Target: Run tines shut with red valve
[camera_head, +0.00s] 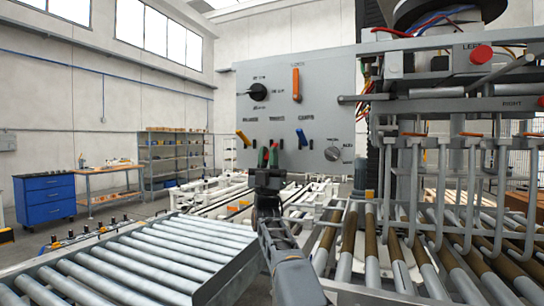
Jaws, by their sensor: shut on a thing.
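The grey control panel (320,100) stands ahead, with labels above a row of small levers. The red valve (274,154) is the middle lever, under a label that seems to read TINES. My gripper (268,166) reaches up to the lower part of the panel and is shut on the red valve. A green piece shows just left of the red one; I cannot tell whether it is a fingertip. My gripper hides the lever's base. The tines (441,195) hang as grey bent bars at the right.
The panel also has a black knob (258,92), an orange handle (296,85) and a grey dial (333,154). A roller conveyor (150,260) lies at lower left.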

